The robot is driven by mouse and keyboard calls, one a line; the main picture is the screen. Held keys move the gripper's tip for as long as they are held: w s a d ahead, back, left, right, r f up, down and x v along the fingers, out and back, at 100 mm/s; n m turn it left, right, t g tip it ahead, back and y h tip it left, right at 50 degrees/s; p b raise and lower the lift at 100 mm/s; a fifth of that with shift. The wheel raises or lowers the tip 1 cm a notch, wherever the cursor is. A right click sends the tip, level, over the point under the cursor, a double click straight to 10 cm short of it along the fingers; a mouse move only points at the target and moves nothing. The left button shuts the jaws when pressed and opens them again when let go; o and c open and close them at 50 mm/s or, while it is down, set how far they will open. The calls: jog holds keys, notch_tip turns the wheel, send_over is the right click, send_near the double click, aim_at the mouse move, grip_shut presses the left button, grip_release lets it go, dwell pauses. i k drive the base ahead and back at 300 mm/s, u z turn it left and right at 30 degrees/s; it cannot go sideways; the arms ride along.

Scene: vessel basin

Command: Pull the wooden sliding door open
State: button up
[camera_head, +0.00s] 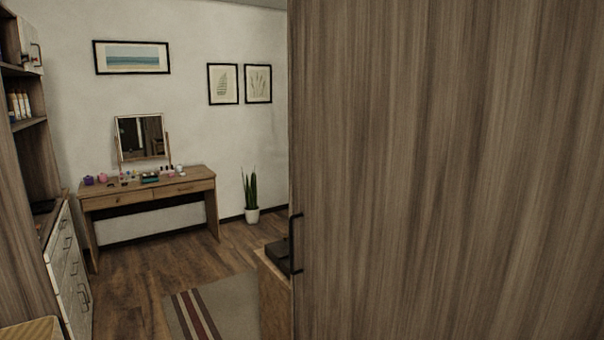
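A large wooden panel (450,170) with vertical grain fills the right half of the view; it looks like the sliding door. A dark bar handle (297,243) stands upright at its left edge, low in the view. To the left of that edge the view opens into a room. How far the door extends to the right is cut off by the frame. My gripper is not in view.
A shelf unit with white drawers (68,265) stands at the left. A striped rug (228,305) lies on the wood floor. A dressing table (150,190) with a mirror and a potted plant (251,198) stand at the back wall. Bare floor (135,285) shows between.

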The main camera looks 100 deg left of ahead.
aim_at(448, 155)
jog(key=u, duration=2.95)
jog(key=k, duration=0.35)
jog(key=u, duration=0.75)
jog(key=i, duration=0.6)
jog(key=u, duration=0.9)
jog(key=i, duration=1.6)
jog(key=u, duration=0.3)
